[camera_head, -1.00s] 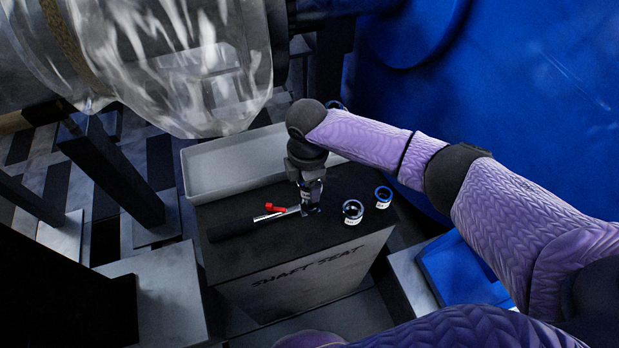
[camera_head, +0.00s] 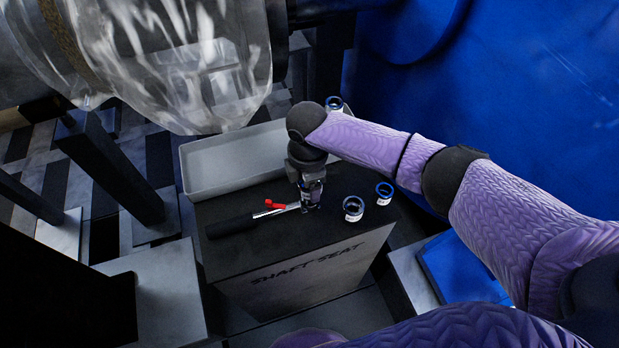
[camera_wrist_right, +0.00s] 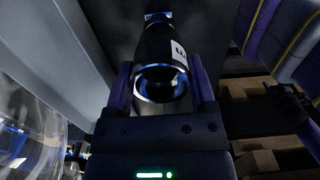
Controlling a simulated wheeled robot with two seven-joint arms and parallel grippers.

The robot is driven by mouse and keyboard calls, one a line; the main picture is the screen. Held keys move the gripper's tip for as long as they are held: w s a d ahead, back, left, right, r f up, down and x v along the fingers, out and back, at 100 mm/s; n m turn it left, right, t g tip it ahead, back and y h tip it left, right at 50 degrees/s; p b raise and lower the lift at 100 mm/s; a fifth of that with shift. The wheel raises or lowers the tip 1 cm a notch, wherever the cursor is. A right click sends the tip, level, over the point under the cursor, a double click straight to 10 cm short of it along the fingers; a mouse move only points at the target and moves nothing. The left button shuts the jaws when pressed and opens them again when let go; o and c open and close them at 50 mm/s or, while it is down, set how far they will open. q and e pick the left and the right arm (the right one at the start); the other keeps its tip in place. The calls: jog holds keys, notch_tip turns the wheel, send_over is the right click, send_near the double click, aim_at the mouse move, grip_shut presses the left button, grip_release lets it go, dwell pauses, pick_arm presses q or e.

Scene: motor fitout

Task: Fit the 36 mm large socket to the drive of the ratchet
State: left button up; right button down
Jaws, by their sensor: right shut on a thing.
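The ratchet (camera_head: 236,226) lies on the dark top of the box, with a black handle to the left and a red lever (camera_head: 275,205). My right gripper (camera_head: 311,188) points down at its head end and is shut on a dark socket (camera_head: 312,198). In the right wrist view the gripper (camera_wrist_right: 165,88) has a finger on each side of this socket (camera_wrist_right: 158,50), which has a white label and a blue-tinted ring. Its size cannot be read. Whether it touches the drive is hidden. My left gripper is out of view.
Two loose sockets (camera_head: 353,208) and (camera_head: 384,194) stand right of the gripper, on the box marked SHAFT SEAT (camera_head: 300,278). Another socket (camera_head: 334,103) shows behind my arm. A grey tray (camera_head: 190,172) is behind the ratchet. A large blue casing (camera_head: 500,90) stands at the right.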

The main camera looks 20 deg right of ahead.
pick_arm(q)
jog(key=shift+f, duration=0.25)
pick_arm(e)
jog(key=shift+f, duration=0.45)
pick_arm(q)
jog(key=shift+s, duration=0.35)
pick_arm(e)
jog(key=shift+f, duration=0.1)
grip_release()
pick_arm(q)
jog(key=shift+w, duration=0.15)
pick_arm(e)
notch_tip(320, 180, up, 9)
jog(key=p, duration=0.4)
jog(key=shift+a, duration=0.1)
jog(key=shift+r, duration=0.55)
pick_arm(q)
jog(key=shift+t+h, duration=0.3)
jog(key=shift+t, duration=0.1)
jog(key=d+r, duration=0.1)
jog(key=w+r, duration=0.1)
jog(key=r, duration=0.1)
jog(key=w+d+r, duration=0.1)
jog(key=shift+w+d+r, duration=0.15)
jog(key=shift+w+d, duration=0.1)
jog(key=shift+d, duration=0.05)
pick_arm(e)
jog(key=shift+f, duration=0.1)
